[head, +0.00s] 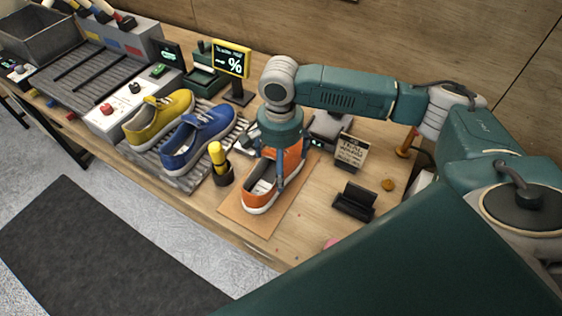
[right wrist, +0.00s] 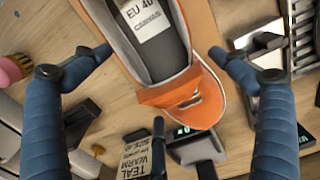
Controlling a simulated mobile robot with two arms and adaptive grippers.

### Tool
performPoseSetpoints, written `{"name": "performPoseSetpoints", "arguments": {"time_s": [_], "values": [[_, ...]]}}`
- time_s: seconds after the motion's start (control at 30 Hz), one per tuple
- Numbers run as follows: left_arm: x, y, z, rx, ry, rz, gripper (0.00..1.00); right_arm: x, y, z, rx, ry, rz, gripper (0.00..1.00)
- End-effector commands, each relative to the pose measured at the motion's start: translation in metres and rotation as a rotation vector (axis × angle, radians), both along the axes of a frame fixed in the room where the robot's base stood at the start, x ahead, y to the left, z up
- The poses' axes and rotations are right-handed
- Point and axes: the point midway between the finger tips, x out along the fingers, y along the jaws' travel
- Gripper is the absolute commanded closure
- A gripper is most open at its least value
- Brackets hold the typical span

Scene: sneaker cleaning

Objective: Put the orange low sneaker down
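An "EU 40" label (right wrist: 147,15) shows inside the shoe. My left gripper is not in view.
Blue (head: 200,138) and yellow (head: 158,118) sneakers stand on a rack to the left. A yellow-topped bottle in a dark holder (head: 221,172) stands close beside the mat. A small sign (head: 351,152) and a black stand (head: 354,201) are to the right.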

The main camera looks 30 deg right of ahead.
Motion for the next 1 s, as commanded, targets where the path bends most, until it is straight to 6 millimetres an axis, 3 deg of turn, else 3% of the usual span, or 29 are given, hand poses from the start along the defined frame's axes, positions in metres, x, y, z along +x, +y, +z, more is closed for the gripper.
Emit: {"name": "performPoseSetpoints", "arguments": {"time_s": [0.37,0.8,1.0], "values": [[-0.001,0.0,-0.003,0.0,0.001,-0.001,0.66,0.001,0.0,0.007,0.001,-0.002,-0.001,0.01],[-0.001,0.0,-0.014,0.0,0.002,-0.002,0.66,0.002,0.001,0.094,0.001,-0.004,0.0,0.01],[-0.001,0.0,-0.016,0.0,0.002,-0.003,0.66,0.001,0.001,0.117,0.0,-0.001,-0.001,0.01]]}}
